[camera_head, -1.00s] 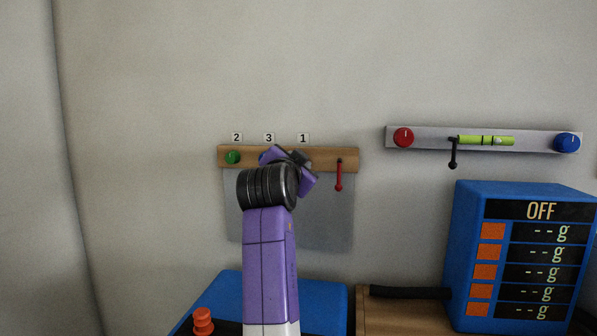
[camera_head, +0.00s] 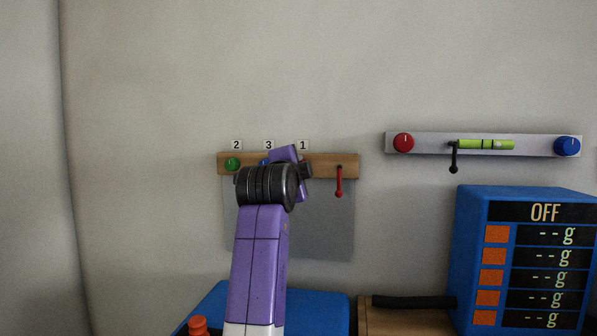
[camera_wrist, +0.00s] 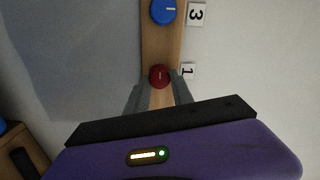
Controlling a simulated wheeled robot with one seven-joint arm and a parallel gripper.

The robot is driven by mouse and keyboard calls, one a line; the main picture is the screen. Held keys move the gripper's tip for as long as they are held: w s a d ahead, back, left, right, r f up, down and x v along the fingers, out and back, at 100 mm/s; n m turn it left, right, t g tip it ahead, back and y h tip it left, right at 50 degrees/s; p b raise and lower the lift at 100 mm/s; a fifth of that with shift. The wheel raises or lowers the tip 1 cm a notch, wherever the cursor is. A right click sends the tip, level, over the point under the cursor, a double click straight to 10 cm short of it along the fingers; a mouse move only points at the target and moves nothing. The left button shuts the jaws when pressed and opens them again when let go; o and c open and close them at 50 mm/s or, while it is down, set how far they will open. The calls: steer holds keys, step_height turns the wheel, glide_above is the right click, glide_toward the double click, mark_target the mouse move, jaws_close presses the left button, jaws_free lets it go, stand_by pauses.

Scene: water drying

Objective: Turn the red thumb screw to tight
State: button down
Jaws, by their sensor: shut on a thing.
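The red thumb screw (camera_wrist: 160,76) sits on the wooden strip (camera_wrist: 152,45) beside the label 1 in the wrist view. Its pointer line runs roughly along the strip. The fingers of my gripper (camera_wrist: 160,84) are on both sides of the screw and shut on it. In the head view my gripper (camera_head: 305,170) is at the wooden strip (camera_head: 325,160) under label 1, and my wrist hides most of the red screw there.
A blue screw (camera_wrist: 163,11) by label 3 and a green screw (camera_head: 232,164) by label 2 share the strip. A red lever (camera_head: 339,181) hangs to the right. A grey rail (camera_head: 540,143) carries another red knob (camera_head: 403,142). A blue scale display (camera_head: 471,260) stands lower right.

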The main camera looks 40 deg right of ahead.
steer(key=shift+f, duration=0.2)
steer(key=c, duration=1.1)
jaws_free()
steer(key=shift+c, duration=0.2)
steer(key=shift+o, duration=0.2)
steer(key=shift+r, duration=0.1)
steer(key=v, duration=0.7)
steer(key=shift+s+a+p, duration=0.25)
steer(key=shift+a+p, duration=0.05)
steer(key=shift+a, duration=0.05)
